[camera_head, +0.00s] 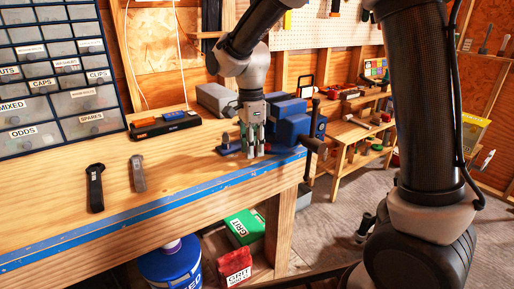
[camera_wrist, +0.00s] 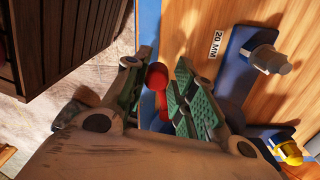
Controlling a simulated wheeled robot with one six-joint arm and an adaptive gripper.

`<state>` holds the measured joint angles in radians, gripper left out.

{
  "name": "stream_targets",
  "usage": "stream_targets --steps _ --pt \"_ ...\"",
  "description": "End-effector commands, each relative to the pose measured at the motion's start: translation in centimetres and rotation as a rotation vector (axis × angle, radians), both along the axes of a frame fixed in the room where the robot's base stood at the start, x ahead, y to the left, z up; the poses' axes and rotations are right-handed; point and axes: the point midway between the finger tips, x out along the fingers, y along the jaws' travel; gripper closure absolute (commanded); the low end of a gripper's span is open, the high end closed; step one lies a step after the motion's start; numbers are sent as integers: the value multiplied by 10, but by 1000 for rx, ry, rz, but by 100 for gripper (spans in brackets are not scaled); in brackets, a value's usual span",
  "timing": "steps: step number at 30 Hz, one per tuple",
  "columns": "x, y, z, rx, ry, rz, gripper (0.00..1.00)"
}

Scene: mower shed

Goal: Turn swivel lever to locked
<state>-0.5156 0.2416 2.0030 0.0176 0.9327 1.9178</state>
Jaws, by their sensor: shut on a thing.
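A blue vise (camera_head: 290,124) is mounted at the right end of the wooden workbench. My gripper (camera_head: 253,150) points down beside the vise's left side, over its base. In the wrist view my gripper (camera_wrist: 160,88) has its green-padded fingers on either side of a red-ended swivel lever (camera_wrist: 156,78) and is shut on it. Part of the vise's blue base (camera_wrist: 235,70) with a grey bolt (camera_wrist: 270,60) shows at the right. Which position the lever is in cannot be told.
A "20 MM" label (camera_wrist: 216,44) lies on the bench by the base. A yellow part (camera_wrist: 290,150) shows at the lower right.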

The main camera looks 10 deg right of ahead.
Motion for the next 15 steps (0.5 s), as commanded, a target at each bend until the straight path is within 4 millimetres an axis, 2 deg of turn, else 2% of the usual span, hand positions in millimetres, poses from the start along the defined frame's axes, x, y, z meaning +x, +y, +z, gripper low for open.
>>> stream_targets --steps 6,15 --pt "4 1 -4 -9 16 -148 100" --pt "10 4 -4 -9 16 -254 100"
